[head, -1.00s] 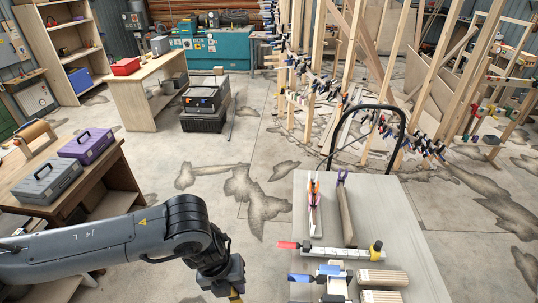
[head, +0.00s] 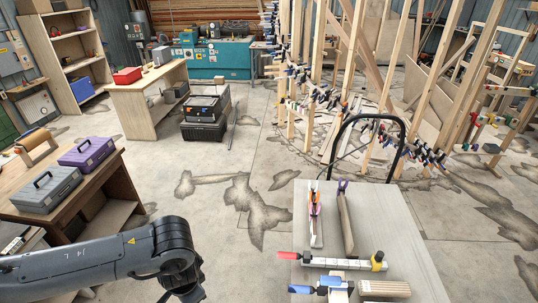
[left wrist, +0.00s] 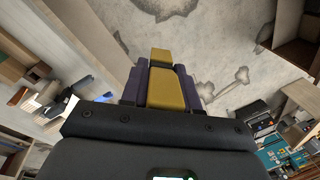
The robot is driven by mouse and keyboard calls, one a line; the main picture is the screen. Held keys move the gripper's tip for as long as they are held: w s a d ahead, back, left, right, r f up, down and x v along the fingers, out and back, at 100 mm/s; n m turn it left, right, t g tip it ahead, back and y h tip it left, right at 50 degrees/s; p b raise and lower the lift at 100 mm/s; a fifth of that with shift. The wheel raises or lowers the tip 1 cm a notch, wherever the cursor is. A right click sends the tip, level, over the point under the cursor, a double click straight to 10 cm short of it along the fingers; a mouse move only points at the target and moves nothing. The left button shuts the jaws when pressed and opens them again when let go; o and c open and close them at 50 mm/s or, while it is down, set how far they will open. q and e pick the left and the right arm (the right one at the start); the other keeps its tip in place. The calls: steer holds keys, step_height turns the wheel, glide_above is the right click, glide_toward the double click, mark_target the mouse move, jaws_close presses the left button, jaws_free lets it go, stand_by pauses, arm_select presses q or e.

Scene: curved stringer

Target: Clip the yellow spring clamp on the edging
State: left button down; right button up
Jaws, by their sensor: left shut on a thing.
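My left gripper (left wrist: 163,82) is shut on the yellow spring clamp (left wrist: 167,90), whose yellow parts show between the dark fingers in the left wrist view. In the head view my left arm comes in from the lower left. Its wrist is at the bottom edge, left of the work table, and the fingers and clamp are out of frame there. The curved row of clamps (head: 310,112) runs along the upright posts at the back right, far from my gripper. The edging strip is too small to make out among them. My right gripper is not in view.
A pale work table (head: 405,248) at the lower right holds clamps and wood pieces. A black tubular handle (head: 372,118) stands behind it. A brown bench (head: 112,188) with toolboxes is at the left. Stained concrete floor lies open in the middle.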

arm_select(q)
steer(key=n, duration=0.3)
steer(key=shift+w+a+n+g, duration=0.25)
steer(key=shift+n+g, duration=0.05)
steer(key=shift+n, duration=0.1)
steer(key=n, duration=0.4)
steer(key=shift+w+a+g+y, duration=0.2)
steer(key=shift+g+y, duration=0.1)
steer(key=shift+g, duration=0.1)
